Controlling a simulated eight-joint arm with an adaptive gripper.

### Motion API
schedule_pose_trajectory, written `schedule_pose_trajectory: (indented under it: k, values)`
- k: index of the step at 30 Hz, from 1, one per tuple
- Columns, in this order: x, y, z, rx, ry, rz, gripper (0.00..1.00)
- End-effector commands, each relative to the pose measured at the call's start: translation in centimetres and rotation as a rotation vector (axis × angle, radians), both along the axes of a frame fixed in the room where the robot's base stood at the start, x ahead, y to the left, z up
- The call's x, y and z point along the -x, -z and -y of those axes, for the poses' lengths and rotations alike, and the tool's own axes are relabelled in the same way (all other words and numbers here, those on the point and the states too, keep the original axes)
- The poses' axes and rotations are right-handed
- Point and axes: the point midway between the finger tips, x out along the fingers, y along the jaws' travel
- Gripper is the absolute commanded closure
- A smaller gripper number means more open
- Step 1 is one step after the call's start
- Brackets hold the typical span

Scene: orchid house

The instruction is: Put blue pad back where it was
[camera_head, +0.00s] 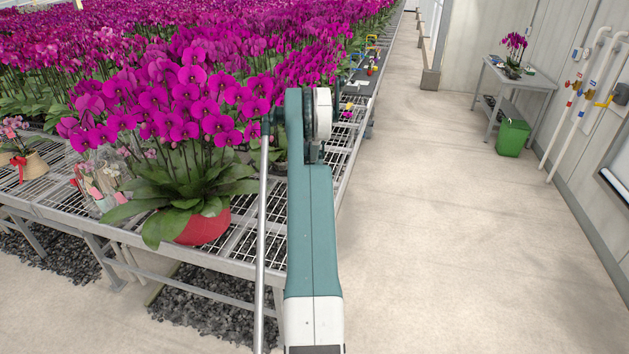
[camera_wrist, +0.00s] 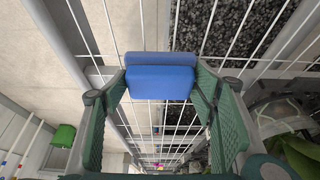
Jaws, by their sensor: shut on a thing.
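My gripper (camera_wrist: 160,95) shows in the wrist view with its two green fingers on either side of a blue pad (camera_wrist: 160,82). It is shut on the pad, which looks like a small blue block with a raised strip along one edge. Behind the pad is the wire mesh bench top (camera_wrist: 190,125); I cannot tell whether the pad touches it. In the head view my arm reaches over the bench (camera_head: 240,260) and hides the gripper and the pad.
A large magenta orchid in a red pot (camera_head: 205,228) stands on the bench left of my arm. Many orchids fill the bench behind. A small table (camera_head: 545,86) and a green bin (camera_head: 512,138) stand by the right wall. The aisle floor (camera_head: 430,220) is clear.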

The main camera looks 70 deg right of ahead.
Motion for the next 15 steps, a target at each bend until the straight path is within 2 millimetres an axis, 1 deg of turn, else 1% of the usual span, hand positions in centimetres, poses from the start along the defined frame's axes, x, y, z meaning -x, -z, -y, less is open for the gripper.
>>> schedule_pose_trajectory:
  k: [4, 5, 6, 8, 15]
  values:
    - [0.00, 0.38, 0.00, 0.000, 0.000, 0.000, 0.54]
    - [0.00, 0.34, 0.00, 0.000, 0.000, 0.000, 0.40]
    - [0.00, 0.31, 0.00, 0.000, 0.000, 0.000, 0.35]
    - [0.00, 0.30, 0.00, 0.000, 0.000, 0.000, 0.28]
    - [0.00, 0.28, 0.01, 0.000, 0.000, 0.000, 0.28]
